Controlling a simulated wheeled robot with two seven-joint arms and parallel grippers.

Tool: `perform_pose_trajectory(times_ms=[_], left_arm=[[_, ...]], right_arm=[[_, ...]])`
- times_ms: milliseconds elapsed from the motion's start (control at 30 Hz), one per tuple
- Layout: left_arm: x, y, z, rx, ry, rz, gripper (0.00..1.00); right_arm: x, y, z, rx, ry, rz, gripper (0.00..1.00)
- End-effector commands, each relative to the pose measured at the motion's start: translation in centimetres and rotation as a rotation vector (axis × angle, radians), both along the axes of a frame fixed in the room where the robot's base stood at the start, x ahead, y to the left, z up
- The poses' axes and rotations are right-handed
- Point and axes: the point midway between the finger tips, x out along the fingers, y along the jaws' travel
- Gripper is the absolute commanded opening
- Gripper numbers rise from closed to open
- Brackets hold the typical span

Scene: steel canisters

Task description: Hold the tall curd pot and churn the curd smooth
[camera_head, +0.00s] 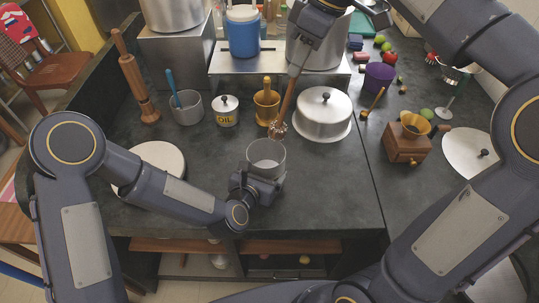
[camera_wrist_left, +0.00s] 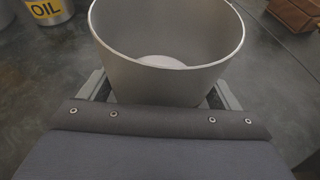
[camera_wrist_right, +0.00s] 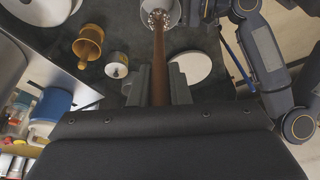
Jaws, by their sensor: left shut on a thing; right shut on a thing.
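The tall curd pot (camera_head: 279,158) is a grey steel cylinder, upright near the counter's front edge. My left gripper (camera_head: 262,180) is shut around its near side, and its fingers flank the pot (camera_wrist_left: 168,90) in the left wrist view. White curd (camera_wrist_left: 163,62) shows low inside. My right gripper (camera_head: 297,68) is shut on the wooden churner (camera_head: 287,100), which hangs slightly tilted, head down. The churner's ribbed head (camera_head: 277,130) appears just above and behind the pot's rim. In the right wrist view the churner (camera_wrist_right: 158,65) points toward the pot's mouth.
Behind the pot stand an oil canister (camera_head: 226,116), a brass vessel (camera_head: 267,100) and a domed steel lid (camera_head: 323,112). A wooden grinder (camera_head: 404,145) is to the right. A round white disc (camera_head: 150,160) lies left, partly under my left arm. Dark counter is clear right of the pot.

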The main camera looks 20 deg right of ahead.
Motion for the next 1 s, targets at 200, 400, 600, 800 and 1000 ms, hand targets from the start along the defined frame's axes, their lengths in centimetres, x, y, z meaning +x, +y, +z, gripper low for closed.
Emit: perform_pose_trajectory(times_ms=[200,400,600,800,1000], left_arm=[[0.0,0.0,0.1,-0.001,-0.002,0.000,0.86],[0.0,0.0,0.1,-0.001,-0.001,0.000,1.00],[-0.2,0.2,0.2,-0.001,-0.001,0.000,1.00],[-2.4,2.0,1.3,0.000,0.000,0.000,1.00],[-5.5,4.5,3.1,-0.001,-0.002,0.001,1.00]], right_arm=[[0.0,0.0,0.0,0.000,0.000,0.000,0.00],[0.0,0.0,0.0,0.001,-0.001,0.000,0.00],[0.0,0.0,0.0,0.001,-0.001,0.000,0.00],[0.0,0.0,0.0,0.001,-0.001,0.000,0.00],[0.0,0.0,0.0,0.001,-0.001,0.000,0.00]])
